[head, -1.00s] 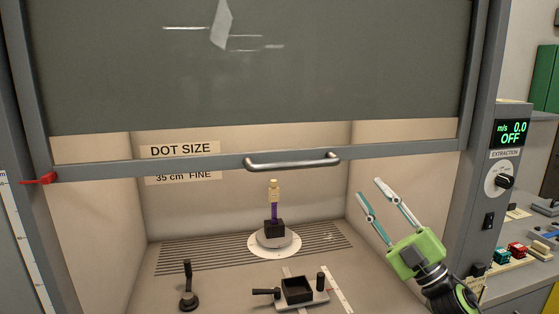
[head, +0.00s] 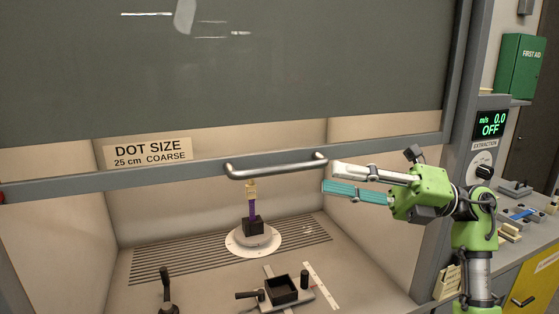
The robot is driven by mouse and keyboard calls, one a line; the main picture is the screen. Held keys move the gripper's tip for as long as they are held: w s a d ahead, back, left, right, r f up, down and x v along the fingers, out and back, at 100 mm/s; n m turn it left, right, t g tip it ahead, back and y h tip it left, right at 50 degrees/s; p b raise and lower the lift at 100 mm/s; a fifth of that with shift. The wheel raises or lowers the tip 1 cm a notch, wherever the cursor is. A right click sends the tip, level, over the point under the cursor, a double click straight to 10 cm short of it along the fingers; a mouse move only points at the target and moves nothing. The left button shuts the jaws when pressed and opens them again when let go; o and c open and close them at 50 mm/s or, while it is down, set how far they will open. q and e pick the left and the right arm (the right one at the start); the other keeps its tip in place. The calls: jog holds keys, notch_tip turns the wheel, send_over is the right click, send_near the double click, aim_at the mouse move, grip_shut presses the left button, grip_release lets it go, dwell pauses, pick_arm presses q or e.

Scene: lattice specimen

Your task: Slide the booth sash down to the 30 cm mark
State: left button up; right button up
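The booth sash (head: 230,75) is a dark glass panel with a grey bottom rail (head: 100,180) and a metal bar handle (head: 275,170). It is partly raised, with the booth interior open below. My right gripper (head: 332,179) is in front of the sash, right of the handle. Its white and teal fingers are apart, with a gap between them, and point left at the handle's right end. Nothing is seen between them; I cannot tell whether they touch the handle. A red pointer (head: 2,197) shows at the left edge; its scale is out of view. My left gripper is not in view.
A sign (head: 148,153) reads "DOT SIZE 25 cm COARSE". Inside stand a round pedestal (head: 275,243) with a purple specimen (head: 253,209), a black tray fixture (head: 281,291) and a lever (head: 167,288). The extraction display (head: 491,124) reads 0.0, OFF.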

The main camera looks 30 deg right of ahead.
aim_at(280, 169)
jog(key=p+x, duration=0.4)
jog(key=x, duration=0.6)
jog(key=shift+w+a+r, duration=0.1)
jog(key=shift+w+a, duration=0.15)
jog(key=shift+a, duration=0.05)
grip_shut()
